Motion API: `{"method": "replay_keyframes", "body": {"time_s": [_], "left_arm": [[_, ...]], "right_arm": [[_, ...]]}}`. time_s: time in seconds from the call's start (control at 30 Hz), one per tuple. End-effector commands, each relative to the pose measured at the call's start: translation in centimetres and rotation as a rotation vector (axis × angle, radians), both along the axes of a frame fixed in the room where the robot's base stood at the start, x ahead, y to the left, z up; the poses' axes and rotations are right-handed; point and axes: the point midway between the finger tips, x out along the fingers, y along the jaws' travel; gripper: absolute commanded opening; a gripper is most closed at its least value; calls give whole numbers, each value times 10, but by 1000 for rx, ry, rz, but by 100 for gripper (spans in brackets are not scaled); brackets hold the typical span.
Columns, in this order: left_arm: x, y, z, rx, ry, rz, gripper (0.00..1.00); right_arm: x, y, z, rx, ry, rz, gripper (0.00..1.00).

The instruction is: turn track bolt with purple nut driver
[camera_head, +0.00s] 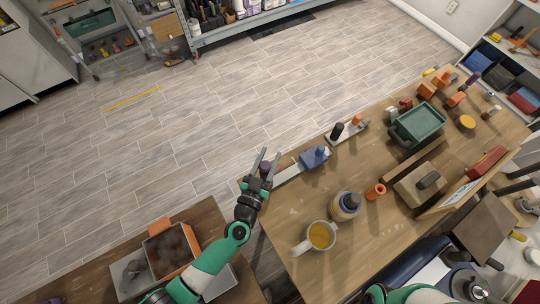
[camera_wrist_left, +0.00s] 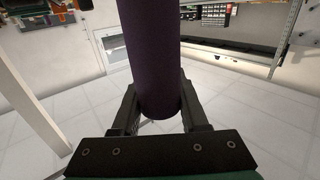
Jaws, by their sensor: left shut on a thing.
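My left gripper (camera_head: 263,160) is shut on the purple nut driver (camera_head: 264,169) at the left edge of the workbench. In the left wrist view the driver's thick purple handle (camera_wrist_left: 150,55) stands between the two black fingers (camera_wrist_left: 157,118) and fills the middle of the picture. The driver's tip is hidden. A pale metal track (camera_head: 288,173) lies on the bench just right of the gripper, with a blue block (camera_head: 314,158) at its far end. I cannot make out the track bolt. My right gripper does not show; only part of my right arm is at the bottom.
On the workbench (camera_head: 290,235) stand a mug (camera_head: 320,236), a round blue-topped container (camera_head: 345,205), an orange ring (camera_head: 375,191) and a green bin (camera_head: 417,124). Open floor lies beyond the gripper.

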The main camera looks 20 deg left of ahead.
Motion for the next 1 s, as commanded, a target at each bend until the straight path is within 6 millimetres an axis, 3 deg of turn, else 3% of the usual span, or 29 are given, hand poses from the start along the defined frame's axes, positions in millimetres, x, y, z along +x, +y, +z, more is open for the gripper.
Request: {"method": "replay_keyframes", "body": {"time_s": [0.2,0.37,1.0], "left_arm": [[0,4,1,1,0,195,0],[0,6,7,0,-3,194,0],[0,6,60,-1,-5,192,0]], "right_arm": [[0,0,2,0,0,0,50],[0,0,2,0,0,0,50],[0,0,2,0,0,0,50]]}}
